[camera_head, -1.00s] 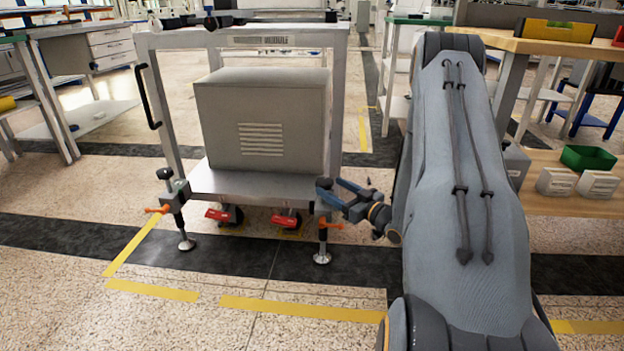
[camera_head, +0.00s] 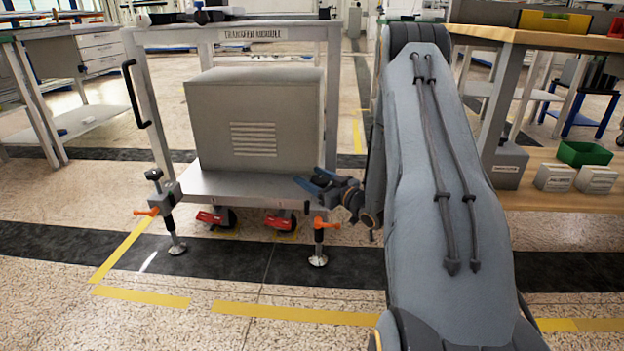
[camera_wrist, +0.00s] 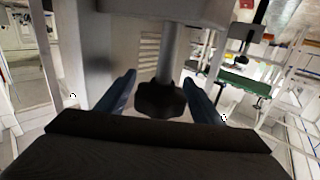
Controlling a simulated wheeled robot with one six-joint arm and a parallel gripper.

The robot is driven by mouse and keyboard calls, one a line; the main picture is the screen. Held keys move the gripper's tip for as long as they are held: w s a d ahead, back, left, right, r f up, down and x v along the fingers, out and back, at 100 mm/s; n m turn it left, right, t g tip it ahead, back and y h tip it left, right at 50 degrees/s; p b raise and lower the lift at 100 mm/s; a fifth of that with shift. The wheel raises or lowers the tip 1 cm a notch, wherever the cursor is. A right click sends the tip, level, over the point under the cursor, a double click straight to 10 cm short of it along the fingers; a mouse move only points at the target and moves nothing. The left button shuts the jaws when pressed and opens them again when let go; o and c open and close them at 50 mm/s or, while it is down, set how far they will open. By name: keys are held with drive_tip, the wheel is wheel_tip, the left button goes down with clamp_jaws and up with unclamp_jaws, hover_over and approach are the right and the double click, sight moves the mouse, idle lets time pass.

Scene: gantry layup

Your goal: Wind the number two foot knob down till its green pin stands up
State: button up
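The grey cart (camera_head: 255,188) has a screw foot at each near corner, each with an orange lever. The left foot (camera_head: 176,245) has a dark knob (camera_head: 153,174) on top; the right foot (camera_head: 318,258) is below my gripper. My gripper (camera_head: 312,182) is at the cart's right near corner and hides the top of that foot. In the wrist view, a black lobed knob (camera_wrist: 160,99) on a grey rod (camera_wrist: 170,55) sits between the two blue fingers of my gripper (camera_wrist: 160,80). Gaps show on both sides. I see no foot number and no green pin.
A grey vented box (camera_head: 255,120) sits on the cart's shelf. Red-pedalled casters (camera_head: 282,222) stand beneath. A wooden bench (camera_head: 560,42) with a green bin (camera_head: 584,153) is at right. Yellow tape (camera_head: 295,313) marks the floor; the floor in front of the cart is clear.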

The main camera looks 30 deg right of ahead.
drive_tip(key=c, duration=1)
drive_tip(key=shift+m+h+p, duration=0.3)
drive_tip(key=shift+h+p, duration=0.15)
drive_tip(key=shift+h, duration=0.05)
